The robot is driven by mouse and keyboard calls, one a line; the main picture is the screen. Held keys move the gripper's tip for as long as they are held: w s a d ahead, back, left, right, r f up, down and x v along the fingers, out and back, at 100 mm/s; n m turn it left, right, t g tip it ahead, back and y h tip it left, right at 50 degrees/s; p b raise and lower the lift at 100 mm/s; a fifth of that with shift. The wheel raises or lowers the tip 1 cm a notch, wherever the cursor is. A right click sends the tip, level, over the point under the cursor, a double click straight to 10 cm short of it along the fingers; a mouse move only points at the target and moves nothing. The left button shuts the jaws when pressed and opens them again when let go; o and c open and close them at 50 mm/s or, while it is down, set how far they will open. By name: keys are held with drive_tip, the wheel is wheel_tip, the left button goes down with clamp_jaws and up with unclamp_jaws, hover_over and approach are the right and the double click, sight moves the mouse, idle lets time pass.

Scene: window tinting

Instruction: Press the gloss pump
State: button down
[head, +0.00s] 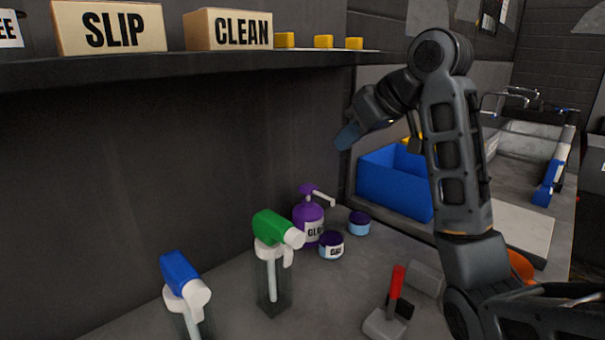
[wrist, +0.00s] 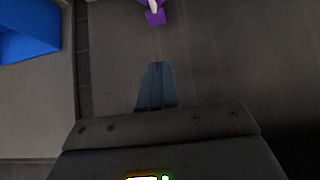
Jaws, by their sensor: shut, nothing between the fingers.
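The gloss pump is a purple bottle (head: 308,222) with a purple pump head and a white spout, upright on the grey counter beside the dark wall. Its label is partly hidden by the green-topped spray bottle in front. In the wrist view, the purple pump head with part of the white spout (wrist: 155,15) shows at the top edge, ahead of my fingertips. My gripper (head: 347,136) is above and to the right of the bottle, apart from it. Its bluish fingers are together and empty; they also show in the wrist view (wrist: 156,85).
Spray bottles with green (head: 272,228) and blue (head: 180,272) heads stand left of the pump. Two small jars (head: 331,245) sit close to its right. A blue bin (head: 392,182) is behind my arm. A shelf (head: 200,65) with labelled boxes overhangs the counter.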

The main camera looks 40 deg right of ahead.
drive_tip(key=shift+w, duration=0.2)
hover_over(314, 191)
drive_tip(key=f, duration=0.7)
drive_tip(key=shift+s+f, duration=0.15)
drive_tip(key=shift+s, duration=0.25)
wheel_tip(314, 191, down, 2)
drive_tip(key=shift+s+f+p, duration=0.15)
drive_tip(key=shift+f+p, duration=0.1)
drive_tip(key=shift+p, duration=0.1)
drive_tip(key=shift+f, duration=0.65)
drive_tip(key=shift+f, duration=1)
